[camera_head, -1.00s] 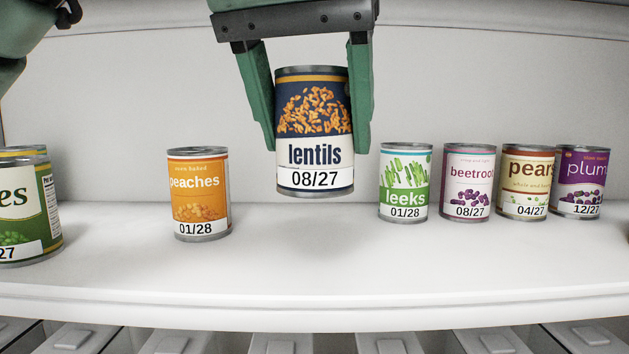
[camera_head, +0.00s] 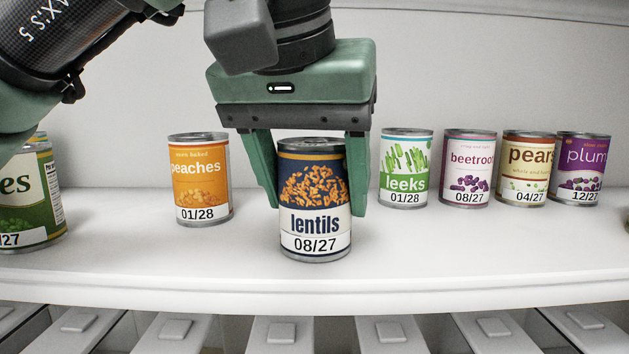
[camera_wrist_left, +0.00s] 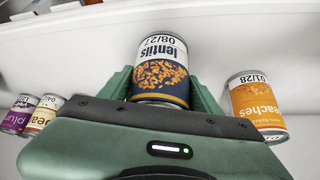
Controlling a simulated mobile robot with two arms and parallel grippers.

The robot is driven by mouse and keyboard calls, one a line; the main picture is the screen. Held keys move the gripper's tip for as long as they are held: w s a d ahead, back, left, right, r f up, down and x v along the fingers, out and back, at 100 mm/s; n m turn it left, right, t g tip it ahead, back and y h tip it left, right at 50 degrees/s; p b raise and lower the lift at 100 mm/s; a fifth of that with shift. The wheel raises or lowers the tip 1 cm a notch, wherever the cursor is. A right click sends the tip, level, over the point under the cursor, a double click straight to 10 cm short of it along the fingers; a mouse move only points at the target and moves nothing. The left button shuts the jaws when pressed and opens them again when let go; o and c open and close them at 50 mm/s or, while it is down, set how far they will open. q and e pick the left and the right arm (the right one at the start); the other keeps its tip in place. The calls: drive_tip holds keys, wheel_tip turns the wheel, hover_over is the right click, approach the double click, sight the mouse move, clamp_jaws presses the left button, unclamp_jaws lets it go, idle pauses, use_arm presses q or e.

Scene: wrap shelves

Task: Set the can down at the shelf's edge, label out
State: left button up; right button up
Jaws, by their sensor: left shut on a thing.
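The lentils can (camera_head: 314,205) is upright, with its navy label and the date 08/27 facing out towards me. My left gripper (camera_head: 316,200) comes down from above and is shut on it, one green finger on each side. The can's base is low over the white shelf (camera_head: 150,270) near its front edge; I cannot tell whether it touches. In the left wrist view the lentils can (camera_wrist_left: 160,65) shows between the fingers of the left gripper (camera_wrist_left: 162,85). My right gripper is not in view.
A peaches can (camera_head: 200,180) stands to the left, with a green-labelled can (camera_head: 30,195) beyond it. A leeks can (camera_head: 405,170) stands to the right, then beetroot (camera_head: 467,170), pears (camera_head: 527,170) and plum (camera_head: 580,170) cans. The shelf front is clear on both sides.

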use_arm(q)
drive_tip(key=o, duration=1.8)
drive_tip(key=shift+f, duration=0.1)
drive_tip(key=shift+s+r, duration=0.1)
drive_tip(key=shift+r, duration=0.35)
drive_tip(key=v, duration=1.1)
drive_tip(key=shift+r+p, duration=0.2)
drive_tip(key=shift+p, duration=0.15)
drive_tip(key=shift+s, duration=0.15)
